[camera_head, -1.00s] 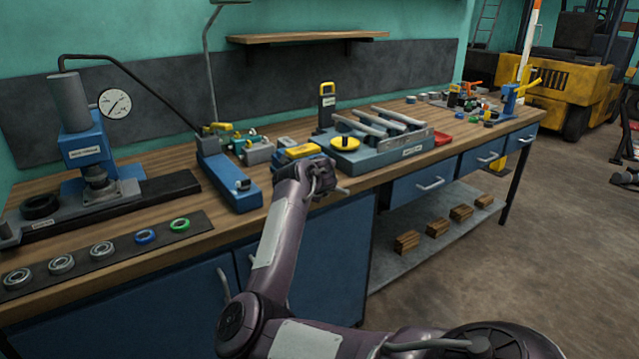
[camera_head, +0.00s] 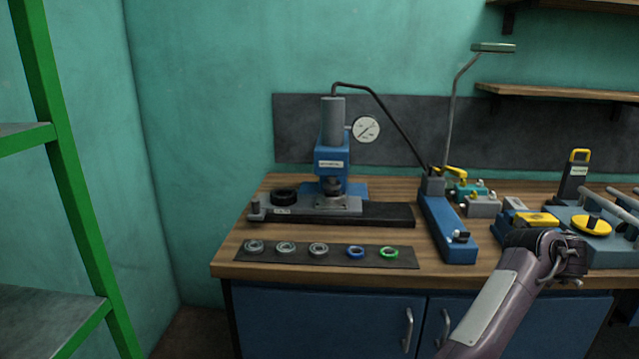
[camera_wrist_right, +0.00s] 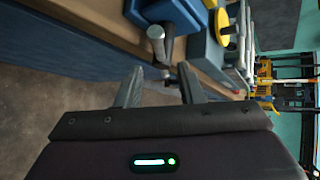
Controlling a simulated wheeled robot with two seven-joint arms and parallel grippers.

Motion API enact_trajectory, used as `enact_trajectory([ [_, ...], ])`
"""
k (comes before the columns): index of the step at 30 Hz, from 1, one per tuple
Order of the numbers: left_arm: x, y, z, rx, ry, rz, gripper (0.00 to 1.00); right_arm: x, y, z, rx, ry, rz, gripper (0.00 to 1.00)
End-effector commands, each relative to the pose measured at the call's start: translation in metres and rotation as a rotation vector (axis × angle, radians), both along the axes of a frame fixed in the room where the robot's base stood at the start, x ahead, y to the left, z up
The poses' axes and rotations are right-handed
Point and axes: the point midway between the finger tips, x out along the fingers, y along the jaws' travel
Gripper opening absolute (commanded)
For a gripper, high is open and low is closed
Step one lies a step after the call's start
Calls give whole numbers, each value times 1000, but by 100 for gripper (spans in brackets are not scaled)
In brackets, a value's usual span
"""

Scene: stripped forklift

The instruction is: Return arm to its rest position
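My right arm rises from the bottom right of the head view. Its dark gripper (camera_head: 572,262) is at the bench's front edge, in front of a blue tool with a yellow top (camera_head: 535,219). In the right wrist view the two fingers (camera_wrist_right: 160,85) stand apart, with nothing held between them. Beyond them that view shows a grey cylindrical part (camera_wrist_right: 155,33) and a yellow disc (camera_wrist_right: 228,28) on the bench. My left arm and gripper are not in view.
The wooden bench (camera_head: 235,255) carries a blue press (camera_head: 330,155), a dark strip of rings (camera_head: 335,260) and a blue lever pump (camera_head: 445,225). A green-framed shelf (camera_head: 65,150) stands at left. In the wrist view, open floor (camera_wrist_right: 50,90) lies beside the bench.

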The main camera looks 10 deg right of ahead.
Motion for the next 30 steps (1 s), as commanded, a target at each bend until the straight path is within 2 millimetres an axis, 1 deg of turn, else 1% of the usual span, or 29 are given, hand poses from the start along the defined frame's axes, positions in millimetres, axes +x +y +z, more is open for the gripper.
enact_trajectory([
  [4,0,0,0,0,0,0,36,-11,-3,3,-126,76,74,34],
  [6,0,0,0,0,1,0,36,-16,1,7,-239,150,157,34],
  [8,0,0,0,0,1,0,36,-17,12,10,-352,231,256,34],
  [11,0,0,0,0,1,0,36,-14,44,9,-535,380,456,34],
  [14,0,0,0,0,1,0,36,-12,90,-6,-697,535,684,34],
  [15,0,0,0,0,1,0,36,-12,112,-15,-757,597,783,34],
  [17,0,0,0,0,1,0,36,-15,147,-33,-837,688,938,34],
  [18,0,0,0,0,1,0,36,-20,172,-47,-887,747,1046,34],
  [19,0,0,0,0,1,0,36,-25,191,-59,-923,790,1131,34],
  [20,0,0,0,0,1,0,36,-31,210,-71,-955,831,1216,34],
  [21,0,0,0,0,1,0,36,-41,235,-87,-994,880,1328,34],
  [23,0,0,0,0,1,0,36,-60,269,-109,-1041,945,1489,34],
  [24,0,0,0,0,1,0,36,-73,290,-122,-1066,977,1586,34],
  [27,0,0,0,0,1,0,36,-104,330,-147,-1112,1035,1789,34],
  [30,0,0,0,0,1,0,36,-132,358,-164,-1139,1066,1944,34],
])
